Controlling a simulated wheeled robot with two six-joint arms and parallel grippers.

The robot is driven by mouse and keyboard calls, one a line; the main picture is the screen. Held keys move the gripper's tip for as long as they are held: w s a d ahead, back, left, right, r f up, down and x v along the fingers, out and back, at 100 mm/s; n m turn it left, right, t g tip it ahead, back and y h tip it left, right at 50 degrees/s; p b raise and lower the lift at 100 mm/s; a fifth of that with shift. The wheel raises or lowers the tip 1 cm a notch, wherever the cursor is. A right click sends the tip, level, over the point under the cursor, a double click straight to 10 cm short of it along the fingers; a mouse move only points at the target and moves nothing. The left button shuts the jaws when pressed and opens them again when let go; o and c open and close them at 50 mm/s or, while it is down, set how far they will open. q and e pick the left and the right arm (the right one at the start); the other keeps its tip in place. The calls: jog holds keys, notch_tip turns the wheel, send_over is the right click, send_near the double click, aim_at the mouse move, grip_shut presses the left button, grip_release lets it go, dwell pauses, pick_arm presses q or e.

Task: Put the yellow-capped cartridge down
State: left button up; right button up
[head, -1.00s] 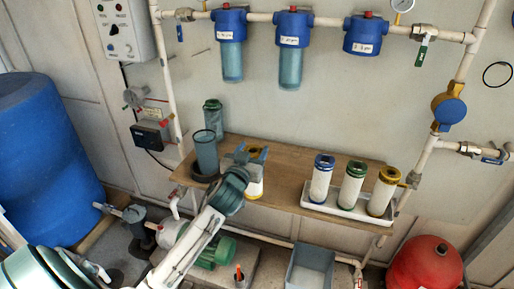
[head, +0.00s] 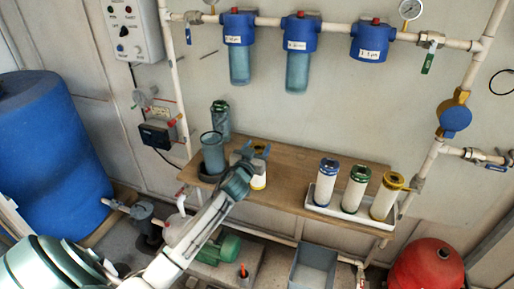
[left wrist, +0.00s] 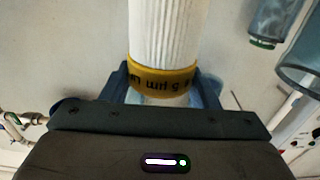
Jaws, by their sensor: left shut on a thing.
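My left gripper (head: 256,152) is shut on a white pleated cartridge (head: 259,180) with a yellow cap, above or at the wooden shelf (head: 285,193). In the left wrist view the gripper (left wrist: 160,90) has a finger on either side of the yellow cap (left wrist: 162,80), and the white body (left wrist: 168,32) runs out of the top of the picture. My wrist hides part of the cartridge in the head view, and I cannot tell whether its lower end touches the shelf. My right gripper is not in view.
A white tray (head: 337,217) on the right of the shelf holds blue-, green- and another yellow-capped cartridge (head: 386,197). A clear open housing (head: 212,153) and a green-topped housing (head: 220,118) stand left of the gripper. Bare shelf lies between gripper and tray.

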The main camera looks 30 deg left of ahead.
pick_arm(q)
jog(key=o, duration=0.9)
jog(key=shift+f, duration=0.1)
jog(key=o, duration=0.4)
jog(key=shift+s, duration=0.2)
jog(key=b+v, duration=0.3)
jog(key=v, duration=0.8)
jog(key=shift+s+d+b, duration=0.2)
jog(key=shift+s+b, duration=0.1)
jog(key=shift+b, duration=0.05)
